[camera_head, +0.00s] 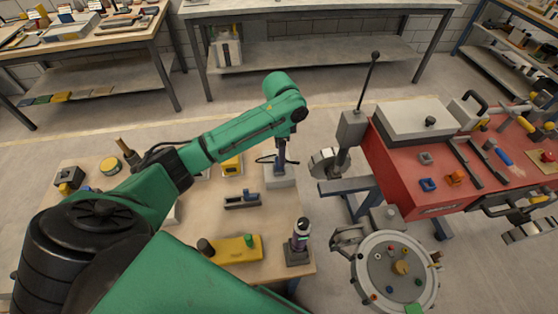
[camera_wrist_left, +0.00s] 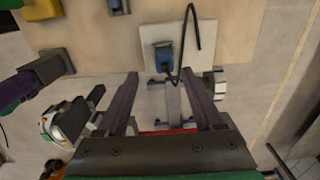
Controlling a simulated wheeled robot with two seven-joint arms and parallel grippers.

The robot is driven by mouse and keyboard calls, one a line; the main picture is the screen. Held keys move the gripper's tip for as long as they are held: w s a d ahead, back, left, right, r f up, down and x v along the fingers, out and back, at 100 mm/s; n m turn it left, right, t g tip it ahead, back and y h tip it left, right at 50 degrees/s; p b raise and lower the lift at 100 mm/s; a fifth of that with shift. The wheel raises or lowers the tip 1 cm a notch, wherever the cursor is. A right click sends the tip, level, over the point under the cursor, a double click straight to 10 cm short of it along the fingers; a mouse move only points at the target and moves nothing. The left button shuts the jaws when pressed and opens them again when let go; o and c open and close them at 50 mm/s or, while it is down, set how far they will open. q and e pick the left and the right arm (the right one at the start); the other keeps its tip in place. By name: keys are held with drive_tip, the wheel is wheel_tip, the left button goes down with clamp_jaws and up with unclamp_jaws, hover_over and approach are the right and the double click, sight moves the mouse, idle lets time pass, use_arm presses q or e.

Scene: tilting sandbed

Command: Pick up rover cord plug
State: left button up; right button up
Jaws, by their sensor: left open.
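A blue plug (camera_wrist_left: 162,56) with a black cord sits upright on a pale block (camera_wrist_left: 205,62) in the left wrist view. The cord arches up to the right and curls back near the plug. My left gripper (camera_wrist_left: 160,74) is open and empty, with its two dark fingers apart on either side of the plug's near side. I cannot tell how far the fingertips are above it. In the head view my left gripper (camera_head: 281,158) points down over the pale block (camera_head: 280,177). The cord (camera_head: 265,160) shows left of the fingers, and the plug is mostly hidden.
A red bench (camera_head: 425,180) with tools stands to the right. A round tray (camera_head: 385,290) stands in front of it.

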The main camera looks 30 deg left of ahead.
use_arm(q)
drive_tip(key=f, duration=0.2)
drive_tip(key=f+p, duration=0.1)
drive_tip(key=f, duration=0.3)
drive_tip(key=shift+w+a+p, duration=0.3)
drive_tip(key=shift+p, duration=0.1)
drive_tip(key=shift+f, duration=0.3)
drive_tip(key=shift+s, duration=0.1)
clamp_jaws()
use_arm(e)
drive_tip(key=shift+w+a+r, duration=0.3)
drive_tip(key=shift+w+r, duration=0.25)
drive_tip(key=shift+w+a+r, duration=0.3)
drive_tip(key=shift+w+r, duration=0.2)
drive_tip(key=shift+w, duration=0.05)
